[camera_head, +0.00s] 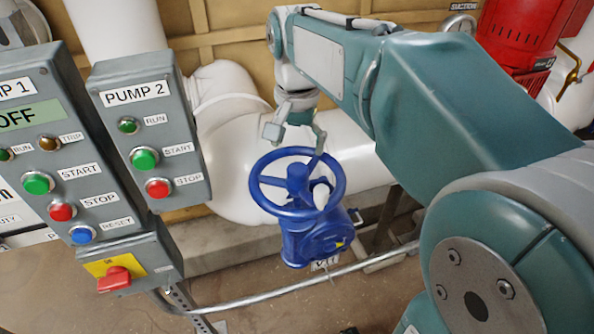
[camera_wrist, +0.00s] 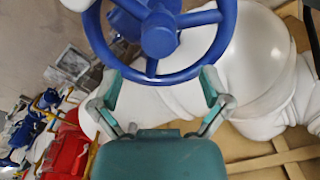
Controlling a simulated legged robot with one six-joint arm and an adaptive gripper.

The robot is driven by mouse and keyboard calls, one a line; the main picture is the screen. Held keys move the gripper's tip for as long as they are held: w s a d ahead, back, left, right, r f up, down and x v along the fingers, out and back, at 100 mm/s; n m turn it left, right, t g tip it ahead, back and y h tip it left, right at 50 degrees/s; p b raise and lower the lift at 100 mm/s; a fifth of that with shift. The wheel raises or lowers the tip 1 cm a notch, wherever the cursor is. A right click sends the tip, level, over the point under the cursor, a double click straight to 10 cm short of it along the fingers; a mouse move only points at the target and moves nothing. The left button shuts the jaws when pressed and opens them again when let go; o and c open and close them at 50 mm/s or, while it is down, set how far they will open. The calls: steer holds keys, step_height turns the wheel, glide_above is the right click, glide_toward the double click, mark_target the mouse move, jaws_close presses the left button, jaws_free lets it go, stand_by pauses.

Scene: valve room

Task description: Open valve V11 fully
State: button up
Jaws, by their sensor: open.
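Valve V11 is a blue valve with a round spoked handwheel (camera_head: 297,185) on a blue body (camera_head: 312,240), with a small V11 tag (camera_head: 326,263) below. The handwheel also fills the top of the wrist view (camera_wrist: 160,38). My gripper (camera_head: 292,138) is over the far side of the wheel in the head view. In the wrist view my gripper (camera_wrist: 158,92) is open, its two fingers apart, with the near part of the rim between or just beyond their tips. I cannot tell whether the fingers touch the rim.
The PUMP 2 panel (camera_head: 148,125) and PUMP 1 panel (camera_head: 60,150) stand left of the valve. A white pipe (camera_head: 355,150) runs behind it. A metal conduit (camera_head: 290,291) crosses low in front. A red unit (camera_head: 522,35) is at the upper right.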

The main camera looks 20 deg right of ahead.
steer(key=m, duration=0.4)
steer(key=shift+m, duration=0.3)
steer(key=m, duration=0.4)
